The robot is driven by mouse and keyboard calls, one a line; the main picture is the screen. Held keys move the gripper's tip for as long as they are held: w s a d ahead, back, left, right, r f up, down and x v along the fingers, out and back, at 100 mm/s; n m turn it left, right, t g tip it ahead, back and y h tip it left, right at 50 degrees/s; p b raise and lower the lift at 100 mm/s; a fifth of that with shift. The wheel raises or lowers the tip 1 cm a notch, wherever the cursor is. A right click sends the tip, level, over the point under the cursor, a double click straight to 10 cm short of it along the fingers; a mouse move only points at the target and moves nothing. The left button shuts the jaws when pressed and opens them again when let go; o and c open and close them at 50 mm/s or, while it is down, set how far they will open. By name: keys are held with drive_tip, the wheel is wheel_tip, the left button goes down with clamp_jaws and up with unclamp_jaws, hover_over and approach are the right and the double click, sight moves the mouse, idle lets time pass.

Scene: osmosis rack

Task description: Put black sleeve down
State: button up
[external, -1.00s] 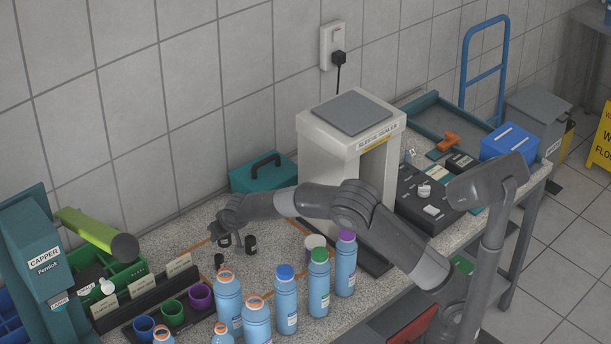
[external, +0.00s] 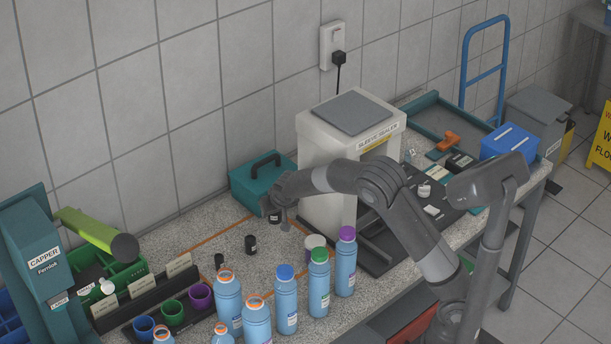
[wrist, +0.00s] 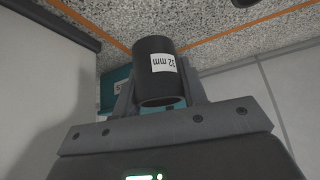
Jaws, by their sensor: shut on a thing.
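My gripper (external: 278,209) is shut on a black sleeve (external: 274,217) and holds it above the worktop, in front of the teal toolbox and left of the sleeve sealer. Two other black sleeves stand on the speckled worktop: one (external: 251,244) to the lower left of my gripper, and a smaller one (external: 219,261) farther left.
The sleeve sealer (external: 322,150) stands close on the right, the teal toolbox (external: 250,187) behind. An orange outline (external: 200,246) marks a mostly clear worktop area.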

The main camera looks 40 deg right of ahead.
drive_tip(key=d+f, duration=0.1)
drive_tip(key=d, duration=0.1)
drive_tip(key=d+f, duration=0.1)
drive_tip(key=shift+d+f, duration=0.2)
drive_tip(key=shift+d, duration=0.2)
wheel_tip(320, 180, down, 4)
drive_tip(key=shift+d+f, duration=0.1)
drive_tip(key=shift+f, duration=0.05)
drive_tip(key=shift+d+f, duration=0.15)
drive_tip(key=o, duration=1)
drive_tip(key=shift+f, duration=0.1)
drive_tip(key=shift+c, duration=0.2)
